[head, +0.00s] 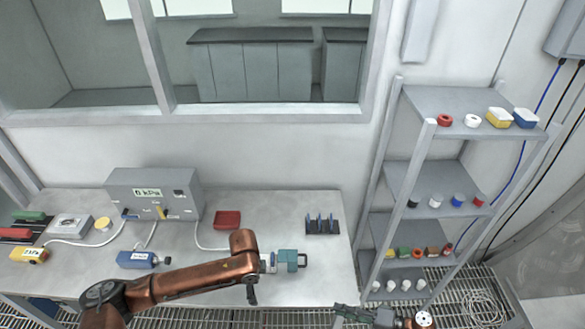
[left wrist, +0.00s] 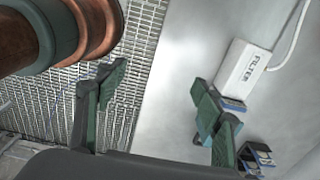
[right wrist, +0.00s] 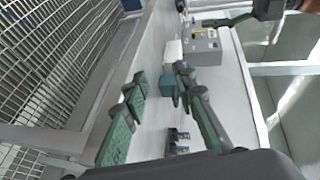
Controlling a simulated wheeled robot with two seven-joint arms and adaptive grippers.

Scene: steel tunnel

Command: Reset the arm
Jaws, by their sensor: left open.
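My left arm (head: 190,278) is copper-coloured and reaches in from the left, low over the front of the table in the head view. Its end is beside a teal block (head: 289,260). My left gripper (left wrist: 158,92) is open in the left wrist view, one finger over the floor grating and the other over the tabletop. My right gripper (head: 350,314) is at the table's front edge, at the bottom of the head view. The right wrist view shows it open (right wrist: 161,84), with its fingers apart and empty.
The table (head: 290,205) holds a grey gauge box (head: 155,188), a red tray (head: 227,219), a blue-slotted holder (head: 322,225) and a white filter box (left wrist: 243,70). A shelf rack (head: 430,180) with small items stands at the right. Grating (left wrist: 150,30) covers the floor.

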